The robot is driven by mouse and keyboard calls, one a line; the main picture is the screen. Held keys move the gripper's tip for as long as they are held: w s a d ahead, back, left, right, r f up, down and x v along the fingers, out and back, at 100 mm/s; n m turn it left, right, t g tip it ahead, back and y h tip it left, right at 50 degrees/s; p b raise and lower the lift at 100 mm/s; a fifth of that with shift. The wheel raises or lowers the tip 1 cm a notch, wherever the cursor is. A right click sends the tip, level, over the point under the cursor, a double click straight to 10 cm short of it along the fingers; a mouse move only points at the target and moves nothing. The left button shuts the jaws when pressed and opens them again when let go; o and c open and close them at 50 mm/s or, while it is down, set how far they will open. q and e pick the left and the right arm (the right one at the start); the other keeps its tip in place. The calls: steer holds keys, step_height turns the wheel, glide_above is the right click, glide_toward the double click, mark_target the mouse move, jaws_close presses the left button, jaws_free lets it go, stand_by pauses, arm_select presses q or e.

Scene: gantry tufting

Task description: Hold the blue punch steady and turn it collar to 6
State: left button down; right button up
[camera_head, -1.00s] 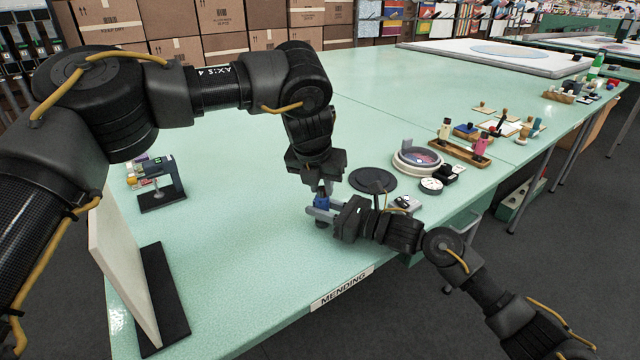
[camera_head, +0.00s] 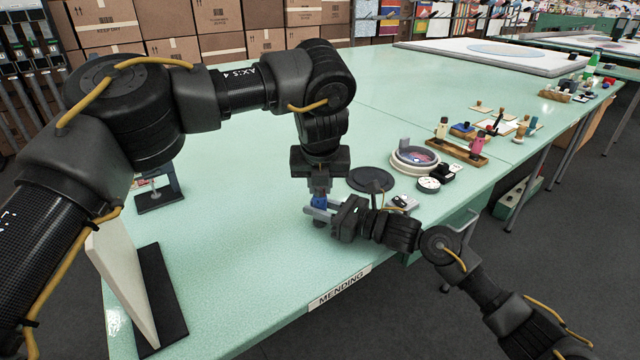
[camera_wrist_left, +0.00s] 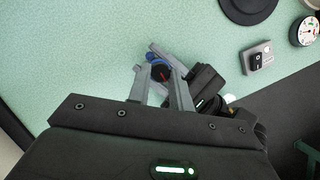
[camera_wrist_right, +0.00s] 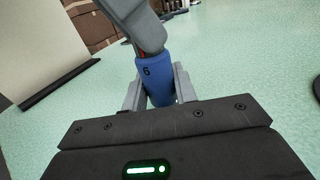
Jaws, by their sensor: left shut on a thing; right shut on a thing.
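The blue punch (camera_head: 319,203) stands over the table between my two grippers. In the right wrist view its blue body (camera_wrist_right: 155,82) shows a dark "6" near its upper end. My right gripper (camera_head: 322,212) is shut on the body from the side. My left gripper (camera_head: 320,190) comes down from above and is shut on the punch's upper end, where the collar is. The left fingers cover most of that end. In the left wrist view the punch's dark top with a red mark (camera_wrist_left: 160,72) shows between the fingers, with blue around it.
A dark round disc (camera_head: 371,180) lies just beyond my right gripper. A grey box with buttons (camera_head: 403,203) and a round dial (camera_head: 429,184) sit to the right. A pale upright panel (camera_head: 122,275) stands on the left. The table's front edge is close, and the middle left is clear.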

arm_select(q)
steer(key=c, duration=1.2)
jaws_free()
steer(key=shift+c, duration=0.2)
steer(key=v, duration=1.2)
arm_select(e)
steer(key=o, duration=1.1)
